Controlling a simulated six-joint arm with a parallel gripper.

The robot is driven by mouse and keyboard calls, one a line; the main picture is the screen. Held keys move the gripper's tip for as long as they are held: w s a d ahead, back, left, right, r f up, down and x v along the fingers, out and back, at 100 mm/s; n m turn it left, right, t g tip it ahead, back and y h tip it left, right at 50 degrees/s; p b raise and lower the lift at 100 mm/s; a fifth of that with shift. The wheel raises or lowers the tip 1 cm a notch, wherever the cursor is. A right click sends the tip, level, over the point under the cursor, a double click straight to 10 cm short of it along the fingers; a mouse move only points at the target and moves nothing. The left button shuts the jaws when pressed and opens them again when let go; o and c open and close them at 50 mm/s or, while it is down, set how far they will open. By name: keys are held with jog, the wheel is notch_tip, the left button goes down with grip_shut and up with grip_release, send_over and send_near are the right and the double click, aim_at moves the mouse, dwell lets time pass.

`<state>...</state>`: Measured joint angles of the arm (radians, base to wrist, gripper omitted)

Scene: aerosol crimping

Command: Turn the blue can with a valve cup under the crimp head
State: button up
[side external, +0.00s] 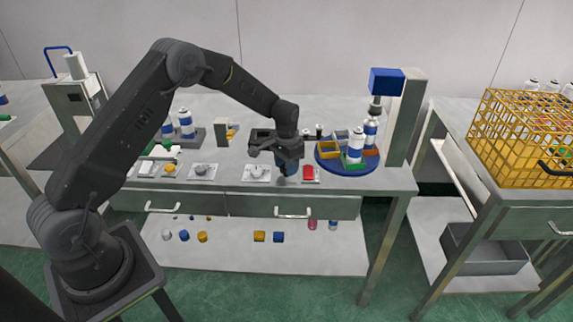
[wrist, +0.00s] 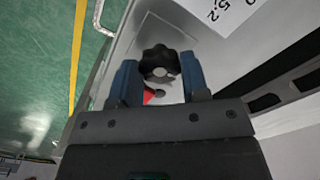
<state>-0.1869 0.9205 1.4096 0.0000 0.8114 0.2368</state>
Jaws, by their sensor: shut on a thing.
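A round blue turntable (side external: 330,165) stands at the right end of the bench. A blue-and-white can (side external: 370,131) stands at its back right, below the blue crimp head (side external: 386,82). Another blue-and-white can (side external: 355,147) stands near its front. I cannot tell which can has a valve cup. My gripper (side external: 287,170) points down at the bench front, left of the turntable. In the wrist view, my gripper's blue fingers (wrist: 161,80) are shut on a black lobed knob (wrist: 159,61), one on each side. The side view does not show the knob clearly.
A red block or switch (side external: 310,174) is close right of my gripper. Yellow and grey bins sit on the turntable. A yellow crate (side external: 520,140) stands on the right bench.

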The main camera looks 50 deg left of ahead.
jog(key=shift+m, duration=0.6)
jog(key=o, duration=0.9)
jog(key=shift+o, duration=0.2)
jog(key=shift+r, duration=0.15)
notch_tip(320, 180, up, 14)
jog(key=shift+f, duration=0.2)
